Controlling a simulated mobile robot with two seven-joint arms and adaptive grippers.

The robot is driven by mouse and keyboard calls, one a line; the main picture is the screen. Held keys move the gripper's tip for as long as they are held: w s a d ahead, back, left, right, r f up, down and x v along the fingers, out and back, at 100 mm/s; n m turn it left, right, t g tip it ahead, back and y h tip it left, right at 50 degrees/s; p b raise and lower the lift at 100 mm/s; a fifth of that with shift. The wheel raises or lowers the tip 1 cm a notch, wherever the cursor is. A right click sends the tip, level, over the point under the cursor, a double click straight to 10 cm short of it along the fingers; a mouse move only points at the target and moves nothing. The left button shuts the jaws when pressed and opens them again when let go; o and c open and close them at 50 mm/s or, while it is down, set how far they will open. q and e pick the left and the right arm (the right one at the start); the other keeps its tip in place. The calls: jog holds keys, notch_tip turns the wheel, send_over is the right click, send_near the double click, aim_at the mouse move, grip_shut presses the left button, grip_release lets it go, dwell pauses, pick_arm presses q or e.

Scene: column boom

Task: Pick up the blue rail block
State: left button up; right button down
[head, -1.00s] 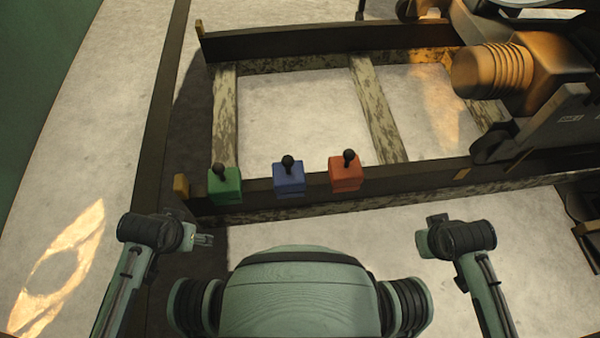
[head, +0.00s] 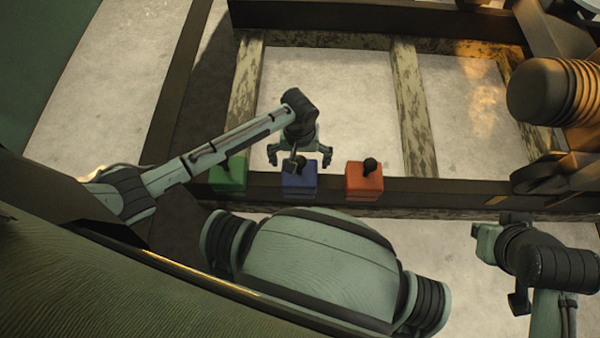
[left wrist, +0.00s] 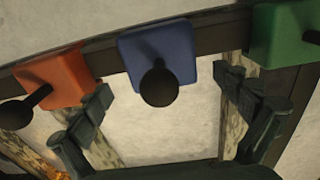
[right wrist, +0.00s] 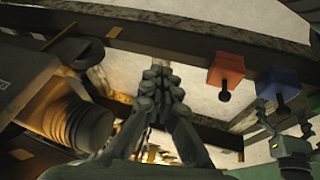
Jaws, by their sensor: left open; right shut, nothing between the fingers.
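The blue rail block (head: 300,181) sits on the dark rail between the green block (head: 229,176) and the red block (head: 364,182). It has a black knob on top. My left gripper (head: 300,162) is open above and just behind the blue block, with its fingers spread. In the left wrist view the blue block (left wrist: 158,52) and its knob lie ahead, between the open fingers but apart from them. The right wrist view also shows the blue block (right wrist: 281,86). My right gripper (right wrist: 160,72) is shut and empty, away from the blocks.
The dark rail (head: 430,190) runs along the front of a frame with mottled cross sleepers (head: 412,100). Pale floor (head: 330,100) shows between the sleepers. The red and green blocks flank the blue one closely.

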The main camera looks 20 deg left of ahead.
aim_at(299, 172)
pick_arm(q)
jog(key=f, duration=0.1)
jog(key=f+b, duration=0.1)
jog(key=f, duration=0.2)
jog(key=shift+s+f, duration=0.3)
jog(key=shift+f, duration=0.2)
pick_arm(e)
jog(key=w+a+r+t+y, duration=0.2)
jog(key=w+a+r+t, duration=0.1)
jog(key=w+a+t, duration=0.1)
jog(key=w+a, duration=0.1)
jog(key=w, duration=0.1)
jog(key=shift+w+a+n, duration=0.25)
jog(key=shift+w+n, duration=0.05)
jog(key=shift+n, duration=0.1)
pick_arm(q)
jog(key=c, duration=1.7)
jog(key=shift+w, duration=0.1)
